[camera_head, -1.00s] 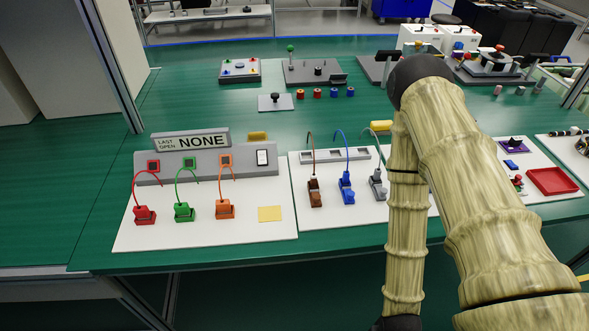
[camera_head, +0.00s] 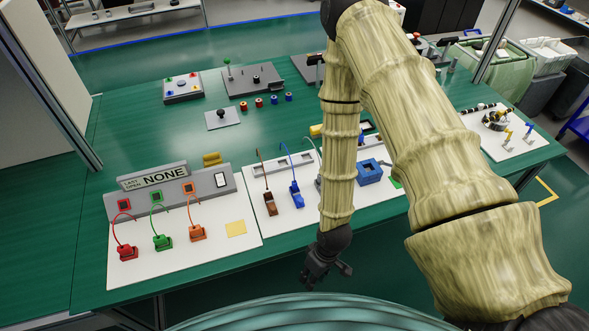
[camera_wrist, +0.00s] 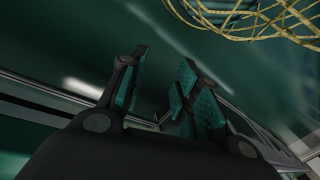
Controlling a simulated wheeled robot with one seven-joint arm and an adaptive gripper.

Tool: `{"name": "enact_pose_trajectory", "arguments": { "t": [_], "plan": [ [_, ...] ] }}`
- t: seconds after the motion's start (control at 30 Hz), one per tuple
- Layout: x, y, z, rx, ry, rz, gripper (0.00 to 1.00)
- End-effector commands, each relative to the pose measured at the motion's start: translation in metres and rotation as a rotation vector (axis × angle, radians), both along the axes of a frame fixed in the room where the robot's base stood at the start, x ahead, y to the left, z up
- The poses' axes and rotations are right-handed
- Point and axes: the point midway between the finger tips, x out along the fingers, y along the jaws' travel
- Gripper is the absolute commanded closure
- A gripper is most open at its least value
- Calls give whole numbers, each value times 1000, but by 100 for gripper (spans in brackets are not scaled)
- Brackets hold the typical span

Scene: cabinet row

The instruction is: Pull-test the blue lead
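The blue lead (camera_head: 296,195) stands on a white panel (camera_head: 285,220) in the head view, a blue plug body with a thin blue cable arching up behind it. The brown lead (camera_head: 270,204) is to its left. A grey lead to its right is mostly hidden by my arm. My gripper (camera_head: 327,272) hangs in front of the table's near edge, below and right of the blue lead, apart from it. The wrist view shows its dark fingers with green pads (camera_wrist: 163,85) spread apart with nothing between them; no lead shows there.
Red (camera_head: 125,252), green (camera_head: 162,242) and orange (camera_head: 197,232) leads stand on the left panel, before a grey box with a "LAST OPEN NONE" sign (camera_head: 155,178). A blue block (camera_head: 369,172) lies right of my forearm. The green table between panels and back fixtures is mostly clear.

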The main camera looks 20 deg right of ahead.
Motion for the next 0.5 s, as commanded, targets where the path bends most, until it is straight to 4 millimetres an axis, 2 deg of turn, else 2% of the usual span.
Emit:
{"name": "enact_pose_trajectory", "arguments": {
  "t": [0.03,0.1,0.5],
  "plan": [
    [7,3,24,10,-5,29,68],
    [15,6,38,21,-9,74,68],
    [57,16,102,57,-36,280,68]
  ]
}}
